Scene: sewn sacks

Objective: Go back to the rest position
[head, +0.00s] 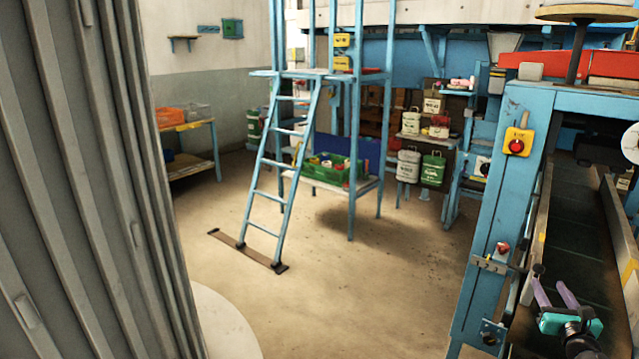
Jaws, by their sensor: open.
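My gripper (554,294) shows at the lower right of the head view. It has a teal body and two purple fingers, which stand apart with nothing between them. The gripper is in front of the dark conveyor belt (575,240) of a blue machine. No sack can be made out in this view. The rest of my arm is mostly cut off by the bottom edge.
The blue machine frame (497,220) with a red button box (517,143) stands close left of my gripper. A blue ladder (275,180) and a green crate (325,175) on a shelf are farther back. A grey corrugated wall (80,180) fills the left. Open floor (370,290) lies between.

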